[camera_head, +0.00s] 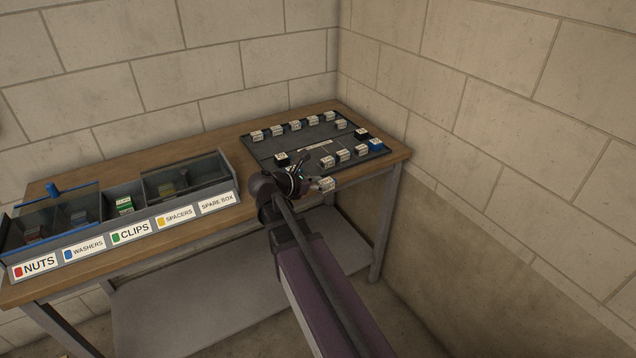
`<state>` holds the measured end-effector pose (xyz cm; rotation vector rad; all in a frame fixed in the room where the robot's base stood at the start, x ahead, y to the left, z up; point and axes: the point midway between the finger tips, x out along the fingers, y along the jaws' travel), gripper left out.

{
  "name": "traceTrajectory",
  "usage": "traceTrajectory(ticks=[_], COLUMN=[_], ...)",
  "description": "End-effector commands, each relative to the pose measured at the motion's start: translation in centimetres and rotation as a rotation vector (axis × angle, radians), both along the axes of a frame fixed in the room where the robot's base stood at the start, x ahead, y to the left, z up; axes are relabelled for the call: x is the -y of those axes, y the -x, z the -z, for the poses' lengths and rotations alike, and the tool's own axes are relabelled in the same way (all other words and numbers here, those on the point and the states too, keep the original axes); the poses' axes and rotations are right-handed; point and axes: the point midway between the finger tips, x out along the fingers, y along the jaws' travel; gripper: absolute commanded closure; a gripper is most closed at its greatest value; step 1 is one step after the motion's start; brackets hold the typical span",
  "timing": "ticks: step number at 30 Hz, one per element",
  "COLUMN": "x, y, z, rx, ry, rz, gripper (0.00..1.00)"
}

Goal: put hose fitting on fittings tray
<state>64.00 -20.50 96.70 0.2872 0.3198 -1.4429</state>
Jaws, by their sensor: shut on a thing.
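My gripper (308,173) is over the front right part of the workbench, at the near edge of a dark grey tray (290,144). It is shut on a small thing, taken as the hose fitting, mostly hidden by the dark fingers. A small white labelled block (326,184) shows right beside the fingers; I cannot tell whether it is held or stands on the bench. The tray lies flat, with small white-labelled blocks (295,125) along its back and front sides. Their labels are too small to read, so I cannot tell which tray is the fittings tray.
A row of labelled bins, NUTS (35,265), WASHERS, CLIPS (131,231), SPACERS and SPARE BOX (217,203), stands at the left of the wooden bench (190,140). A blue block (376,144) sits at the tray's right corner. Block walls close off the back and right. The tray's middle has bare room.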

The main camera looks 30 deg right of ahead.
Motion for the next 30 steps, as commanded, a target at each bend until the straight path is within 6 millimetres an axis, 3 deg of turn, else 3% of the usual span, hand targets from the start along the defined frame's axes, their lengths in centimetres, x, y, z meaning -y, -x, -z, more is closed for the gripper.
traceTrajectory(ticks=[5,11,21,30], x=[-1.3,-4.8,-13.9,-22.4], y=[-0.4,-1.2,-2.6,-2.7], z=[0.0,0.0,-0.1,-0.1], rx=[0.000,0.000,-0.001,0.000], ry=[0.000,-0.001,-0.002,-0.003], rz=[-0.029,-0.106,-0.307,-0.488], gripper=[1.00,1.00,1.00,1.00])
